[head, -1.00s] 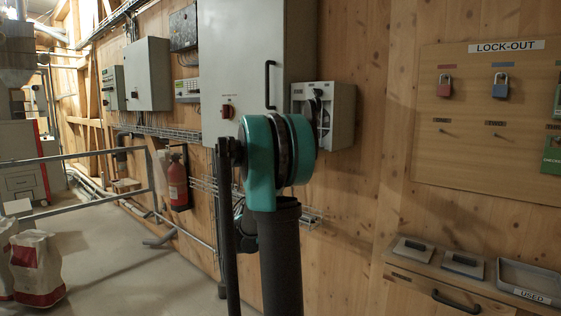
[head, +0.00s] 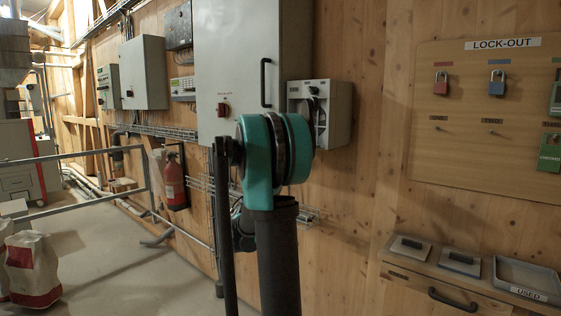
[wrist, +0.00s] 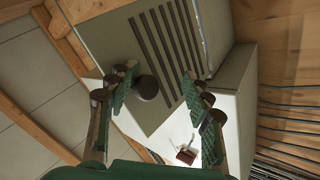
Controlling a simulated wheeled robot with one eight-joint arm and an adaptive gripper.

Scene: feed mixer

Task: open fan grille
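The slatted fan grille (wrist: 168,62), a beige panel with several dark slots, fills the middle of the wrist view. It belongs to a pale box, probably the box (head: 340,112) right of the large grey cabinet in the head view. A dark round knob (wrist: 146,87) shows at the panel's left side. My gripper (wrist: 163,97) is open, its green-padded fingers spread in front of the panel. The left finger is close to the knob; I cannot tell whether they touch. In the head view my arm hides most of the gripper.
A lock-out board (head: 480,145) and a drawer unit (head: 450,299) with trays stand right. A fire extinguisher (head: 174,181) hangs left. The floor (head: 110,265) at left is partly open.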

